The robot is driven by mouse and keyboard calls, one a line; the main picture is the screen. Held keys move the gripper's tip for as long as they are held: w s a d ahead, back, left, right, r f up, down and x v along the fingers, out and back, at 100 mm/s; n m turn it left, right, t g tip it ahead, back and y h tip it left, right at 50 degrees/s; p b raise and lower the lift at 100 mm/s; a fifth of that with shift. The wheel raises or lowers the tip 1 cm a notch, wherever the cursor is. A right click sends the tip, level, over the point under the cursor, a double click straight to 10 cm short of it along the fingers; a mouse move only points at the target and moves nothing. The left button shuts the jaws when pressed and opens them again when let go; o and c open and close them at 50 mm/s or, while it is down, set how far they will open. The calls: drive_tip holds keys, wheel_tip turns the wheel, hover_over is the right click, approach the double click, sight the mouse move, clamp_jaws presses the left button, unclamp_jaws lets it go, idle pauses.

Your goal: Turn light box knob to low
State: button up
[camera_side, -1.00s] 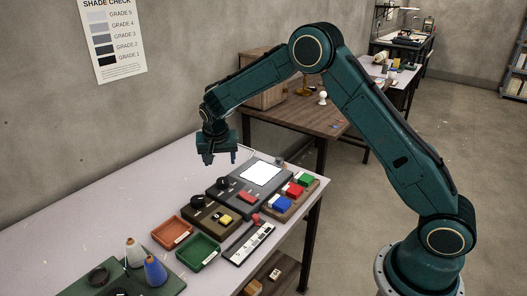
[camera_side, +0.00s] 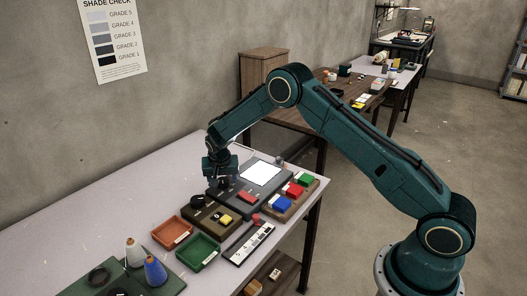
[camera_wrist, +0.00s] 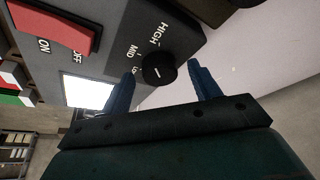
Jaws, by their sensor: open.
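The dark grey light box (camera_side: 270,193) lies on the table with its white panel (camera_side: 260,173) lit. In the wrist view, its round black knob (camera_wrist: 158,69) has a short white mark and labels reading HIGH, MID and a partly hidden third one. I cannot tell which label the mark points to. My gripper (camera_side: 222,186) is low over the box's left corner, largely hiding the knob in the side view. In the wrist view, its two blue fingers are open, one on each side of the knob, apparently not pressing it.
A red ON/OFF switch (camera_wrist: 52,22) is on the same box. Red, blue and green blocks sit right of the box. The table's left back is clear.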

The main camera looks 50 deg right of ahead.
drive_tip(key=shift+f, duration=0.15)
drive_tip(key=c, duration=1)
